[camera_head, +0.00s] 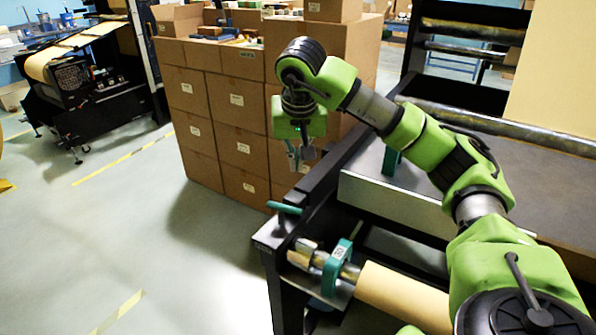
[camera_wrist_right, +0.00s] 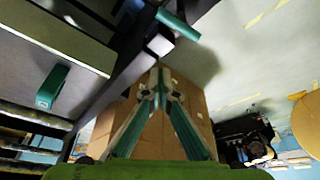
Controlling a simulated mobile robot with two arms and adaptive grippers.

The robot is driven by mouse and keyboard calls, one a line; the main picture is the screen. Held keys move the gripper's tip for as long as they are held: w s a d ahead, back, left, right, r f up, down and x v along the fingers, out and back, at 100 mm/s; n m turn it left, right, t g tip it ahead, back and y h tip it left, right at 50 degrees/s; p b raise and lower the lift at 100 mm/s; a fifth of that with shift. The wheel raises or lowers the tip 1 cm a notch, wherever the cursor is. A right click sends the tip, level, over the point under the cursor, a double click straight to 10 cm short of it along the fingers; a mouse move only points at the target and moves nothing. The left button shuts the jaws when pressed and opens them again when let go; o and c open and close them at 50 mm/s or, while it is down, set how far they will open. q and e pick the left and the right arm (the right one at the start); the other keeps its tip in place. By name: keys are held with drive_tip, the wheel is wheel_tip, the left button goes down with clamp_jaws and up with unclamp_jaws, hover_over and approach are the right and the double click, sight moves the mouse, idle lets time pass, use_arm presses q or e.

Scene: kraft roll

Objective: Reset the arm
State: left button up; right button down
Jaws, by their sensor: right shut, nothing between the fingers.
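My right arm comes in from the lower right in the head view and reaches up over the machine, green with grey joints. My right gripper (camera_head: 301,160) hangs below its wrist, in front of the stacked cartons (camera_head: 235,110). In the right wrist view its two fingers (camera_wrist_right: 158,85) meet at the tips, shut with nothing between them. My left gripper is out of view. A kraft paper roll (camera_head: 400,297) lies on a shaft at the machine's lower front, below and apart from the gripper.
A black machine frame (camera_head: 322,190) with a teal handle (camera_head: 285,207) stands below the gripper. A teal clamp (camera_head: 337,265) sits around the roll's shaft. Another machine (camera_head: 75,85) stands at the far left. Open grey floor (camera_head: 130,220) lies to the left.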

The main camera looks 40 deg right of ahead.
drive_tip(key=shift+s+a+r, duration=0.1)
drive_tip(key=shift+r, duration=0.05)
idle(0.3)
